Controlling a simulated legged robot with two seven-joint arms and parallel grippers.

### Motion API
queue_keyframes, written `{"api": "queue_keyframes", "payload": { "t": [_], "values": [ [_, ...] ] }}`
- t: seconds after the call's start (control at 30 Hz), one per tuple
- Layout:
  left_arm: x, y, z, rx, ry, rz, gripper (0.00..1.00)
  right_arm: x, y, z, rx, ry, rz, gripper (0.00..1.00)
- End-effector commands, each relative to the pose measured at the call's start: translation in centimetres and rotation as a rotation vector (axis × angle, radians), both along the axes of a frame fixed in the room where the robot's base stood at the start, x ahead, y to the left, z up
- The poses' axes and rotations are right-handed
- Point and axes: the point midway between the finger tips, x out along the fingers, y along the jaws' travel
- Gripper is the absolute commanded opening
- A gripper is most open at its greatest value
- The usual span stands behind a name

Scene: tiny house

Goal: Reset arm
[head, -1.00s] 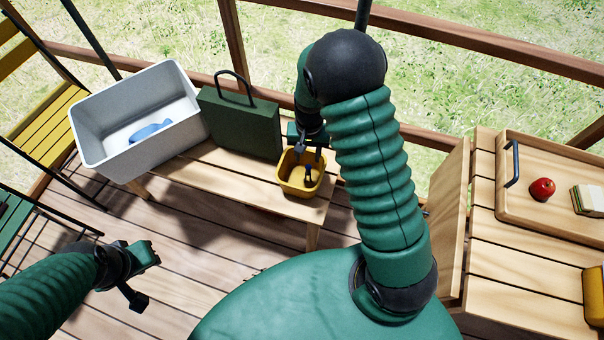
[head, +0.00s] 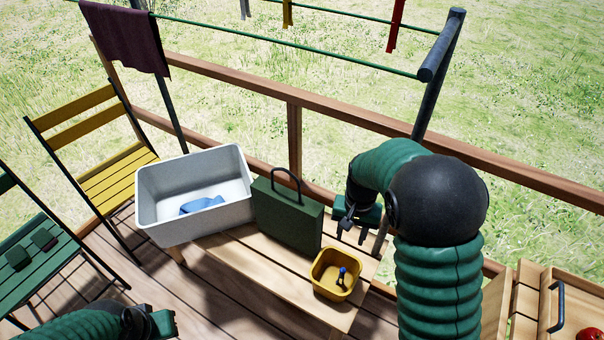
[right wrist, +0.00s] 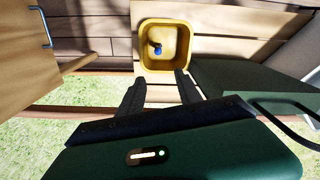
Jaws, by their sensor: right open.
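My right gripper (head: 354,231) is open and empty, raised above the wooden bench just right of the green case. In the right wrist view its two fingers (right wrist: 160,88) are spread, with nothing between them. The yellow bin (head: 323,287) stands on the bench below it and holds a small item with a dark handle and blue part (head: 342,277). The bin also shows ahead of the fingers in the right wrist view (right wrist: 143,61). My left gripper (head: 150,322) is at the bottom left edge, mostly cut off, so its jaws cannot be made out.
A grey tub (head: 160,215) with a blue cloth-like thing inside and a green case (head: 286,220) share the bench (head: 245,262). A wooden railing (head: 294,140) runs behind. A yellow chair (head: 118,178) and green chair (head: 30,262) stand left. A tray with a red apple (head: 590,334) is at lower right.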

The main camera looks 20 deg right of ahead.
Motion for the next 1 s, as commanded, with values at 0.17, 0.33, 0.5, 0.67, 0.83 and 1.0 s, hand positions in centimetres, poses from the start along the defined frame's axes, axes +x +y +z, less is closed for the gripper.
{"api": "queue_keyframes", "payload": {
  "t": [0.17, 0.33, 0.5, 0.67, 0.83, 1.0],
  "values": [
    [0.0, 0.0, 0.0, 0.000, 0.000, 0.000, 0.25, -1.9, 2.0, 0.7, -0.002, -0.041, 0.106, 0.41],
    [0.0, 0.0, 0.0, 0.000, 0.000, 0.000, 0.25, -6.6, 6.1, 1.6, -0.033, -0.144, 0.376, 0.41],
    [0.0, 0.0, 1.9, 0.000, 0.002, 0.000, 0.25, -10.5, 8.6, 3.8, -0.085, -0.234, 0.615, 0.41],
    [0.1, 0.0, 7.6, 0.000, -0.002, 0.000, 0.25, -10.3, 8.5, 9.2, -0.081, -0.224, 0.606, 0.41],
    [0.0, 0.0, 12.0, 0.000, -0.001, 0.000, 0.25, -10.3, 8.5, 13.6, -0.080, -0.222, 0.604, 0.41],
    [0.0, 0.0, 13.0, 0.000, 0.000, 0.000, 0.25, -10.3, 8.5, 14.7, -0.079, -0.222, 0.603, 0.41]
  ]
}}
